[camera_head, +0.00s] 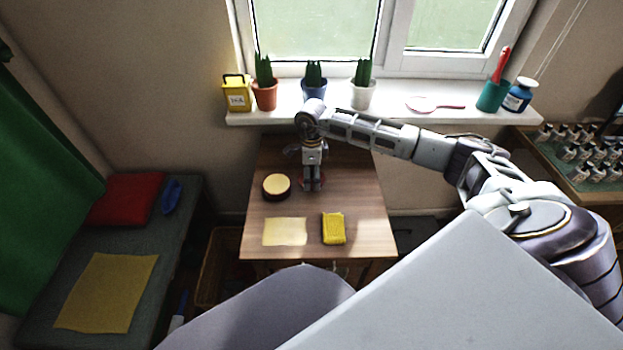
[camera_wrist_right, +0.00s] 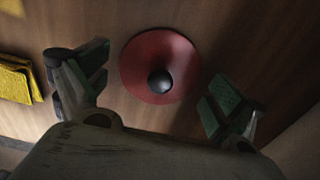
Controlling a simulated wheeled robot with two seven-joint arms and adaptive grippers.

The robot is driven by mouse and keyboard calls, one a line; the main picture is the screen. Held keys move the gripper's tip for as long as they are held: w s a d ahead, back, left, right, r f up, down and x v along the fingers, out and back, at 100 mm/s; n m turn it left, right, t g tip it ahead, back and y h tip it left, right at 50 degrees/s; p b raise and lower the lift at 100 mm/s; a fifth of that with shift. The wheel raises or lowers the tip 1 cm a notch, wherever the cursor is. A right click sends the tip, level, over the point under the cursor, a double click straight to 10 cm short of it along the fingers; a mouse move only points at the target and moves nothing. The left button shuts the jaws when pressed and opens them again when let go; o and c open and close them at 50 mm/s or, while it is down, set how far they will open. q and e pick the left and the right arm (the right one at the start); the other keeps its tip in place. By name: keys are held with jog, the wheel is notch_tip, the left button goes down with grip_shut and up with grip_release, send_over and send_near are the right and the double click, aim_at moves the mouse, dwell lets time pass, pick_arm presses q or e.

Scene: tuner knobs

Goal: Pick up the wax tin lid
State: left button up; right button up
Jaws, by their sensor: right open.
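The wax tin lid is a red disc with a round black knob, seen in the right wrist view (camera_wrist_right: 135,68) lying flat on the wooden table, knob up. In the head view only a red sliver of it (camera_head: 299,183) shows behind my right gripper (camera_head: 313,186). The right gripper points down over the lid. Its fingers are spread on either side of the lid in the wrist view, empty and apart from the knob. The open round tin with pale yellow wax (camera_head: 276,184) stands just left of the gripper. My left gripper is out of view.
The table's right side (camera_head: 367,195) is clear. Potted cacti (camera_head: 264,95) stand on the windowsill behind. A cot (camera_head: 150,245) is at left.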

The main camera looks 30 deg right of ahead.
jog(key=shift+s, duration=0.1)
jog(key=c, duration=1.6)
jog(key=shift+f, duration=0.1)
jog(key=shift+c, duration=0.8)
